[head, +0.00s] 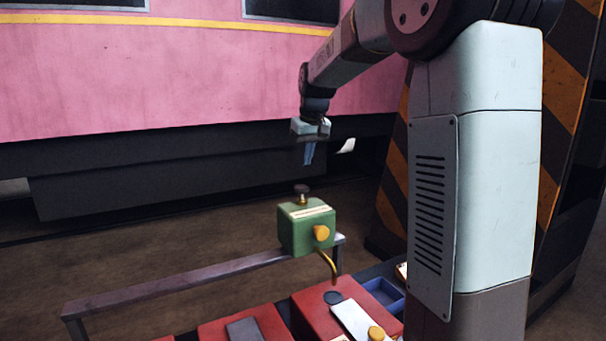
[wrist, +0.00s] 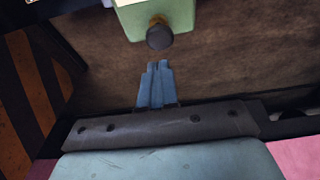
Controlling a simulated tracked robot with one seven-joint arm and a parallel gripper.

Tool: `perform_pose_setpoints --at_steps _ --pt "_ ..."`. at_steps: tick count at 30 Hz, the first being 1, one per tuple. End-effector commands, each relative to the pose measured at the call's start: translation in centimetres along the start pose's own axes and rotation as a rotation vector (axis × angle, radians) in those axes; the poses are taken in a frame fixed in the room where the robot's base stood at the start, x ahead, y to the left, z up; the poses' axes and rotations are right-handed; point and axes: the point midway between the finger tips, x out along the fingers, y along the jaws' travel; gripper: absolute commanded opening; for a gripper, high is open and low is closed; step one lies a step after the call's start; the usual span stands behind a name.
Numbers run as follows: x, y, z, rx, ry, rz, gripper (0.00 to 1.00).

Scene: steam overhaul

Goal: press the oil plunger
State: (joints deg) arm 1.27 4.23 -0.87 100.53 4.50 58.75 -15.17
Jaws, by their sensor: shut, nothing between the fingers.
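The oil plunger (head: 302,190) is a dark knob on a short brass stem on top of a green box (head: 293,233). The box has a pale label on top and a yellow knob (head: 321,232) on its side. In the wrist view the dark plunger knob (wrist: 160,38) shows at the top, beside the green box (wrist: 150,14). My gripper (head: 308,160) has blue fingers that are shut and empty. In the head view it is above the plunger, apart from it. In the wrist view the fingertips (wrist: 158,66) lie just below the knob in the picture.
The green box sits at the end of a metal rail (head: 185,282). A yellow pipe (head: 332,265) runs down from it. Red boxes (head: 318,313) and a blue tray (head: 383,293) lie below. A pink carriage side (head: 150,85) stands behind, and a striped post (head: 393,170) stands at right.

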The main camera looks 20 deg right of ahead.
Motion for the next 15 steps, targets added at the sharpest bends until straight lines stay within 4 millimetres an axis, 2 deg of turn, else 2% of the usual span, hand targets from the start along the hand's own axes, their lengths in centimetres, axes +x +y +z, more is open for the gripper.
perform_pose_setpoints --at_steps 1,6,15 --pt "-1.0 0.0 -0.1 0.0 0.003 0.001 0.0" --pt "-3.3 0.0 -0.1 0.0 0.003 0.001 0.0" --pt "-4.5 0.0 -0.1 0.0 0.002 0.001 0.0"
